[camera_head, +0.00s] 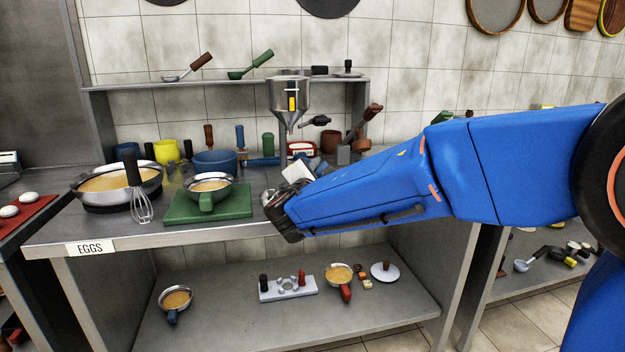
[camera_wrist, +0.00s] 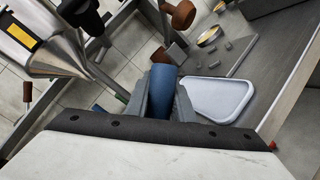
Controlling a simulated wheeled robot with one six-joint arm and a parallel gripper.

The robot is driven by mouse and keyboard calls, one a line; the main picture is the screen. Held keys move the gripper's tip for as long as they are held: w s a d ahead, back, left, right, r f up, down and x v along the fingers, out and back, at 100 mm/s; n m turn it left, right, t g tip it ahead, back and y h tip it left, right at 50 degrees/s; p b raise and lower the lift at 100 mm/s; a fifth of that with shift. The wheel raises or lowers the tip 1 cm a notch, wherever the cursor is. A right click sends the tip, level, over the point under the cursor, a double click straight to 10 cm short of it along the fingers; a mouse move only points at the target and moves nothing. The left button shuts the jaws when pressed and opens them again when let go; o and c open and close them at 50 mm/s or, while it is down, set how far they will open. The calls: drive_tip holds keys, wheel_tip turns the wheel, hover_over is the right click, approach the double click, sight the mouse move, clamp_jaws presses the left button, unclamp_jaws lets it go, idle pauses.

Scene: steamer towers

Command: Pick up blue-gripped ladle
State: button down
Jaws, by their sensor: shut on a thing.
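In the wrist view my gripper (camera_wrist: 162,88) is shut on a thick blue grip (camera_wrist: 163,82), which stands up between the two grey fingers. I take it for the ladle's blue grip; its bowl is hidden behind the fingers and gripper body. In the head view the forearm reaches in from the right over the counter, and its wrist covers most of the jaws and what they hold.
A white tray (camera_wrist: 222,97) lies just right of the jaws. A steel funnel (camera_head: 289,97) hangs near the arm. Left of it are a green board (camera_head: 238,208) with a pan, a whisk (camera_head: 140,203) and a large pan (camera_head: 80,187). Pans stand on the lower shelf (camera_head: 220,328).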

drive_tip(key=s+a+r, duration=0.2)
drive_tip(key=s+a, duration=0.1)
drive_tip(key=s, duration=1.4)
drive_tip(key=shift+s, duration=0.4)
drive_tip(key=c, duration=2.3)
unclamp_jaws()
clamp_jaws()
drive_tip(key=shift+s+f, duration=0.1)
